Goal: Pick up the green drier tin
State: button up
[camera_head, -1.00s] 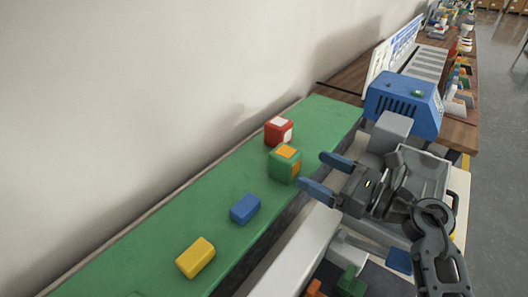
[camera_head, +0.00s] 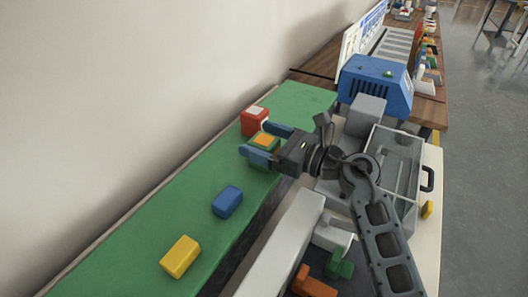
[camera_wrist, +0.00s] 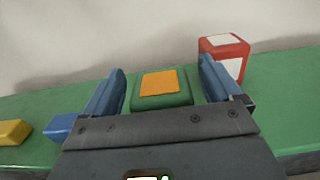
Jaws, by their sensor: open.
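The green drier tin (camera_head: 265,141), a green block-shaped tin with an orange patch on top, stands on the green surface. In the wrist view the tin (camera_wrist: 161,88) sits between the two blue fingers of my gripper (camera_wrist: 164,92), with a gap on each side. My gripper (camera_head: 263,143) is open and reaches around the tin from the right in the head view. One finger hides part of the tin's near side there. Whether the fingers touch it cannot be told.
A red tin with white patches (camera_head: 254,121) stands close behind the green tin, near the far finger; it also shows in the wrist view (camera_wrist: 224,58). A blue block (camera_head: 227,201) and a yellow block (camera_head: 180,257) lie nearer on the green surface (camera_head: 140,240). The wall (camera_head: 120,120) runs along its left side.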

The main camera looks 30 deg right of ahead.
jog(key=shift+c, duration=0.3)
jog(key=c, duration=1.1)
jog(key=shift+r, duration=0.15)
jog(key=shift+c, duration=0.2)
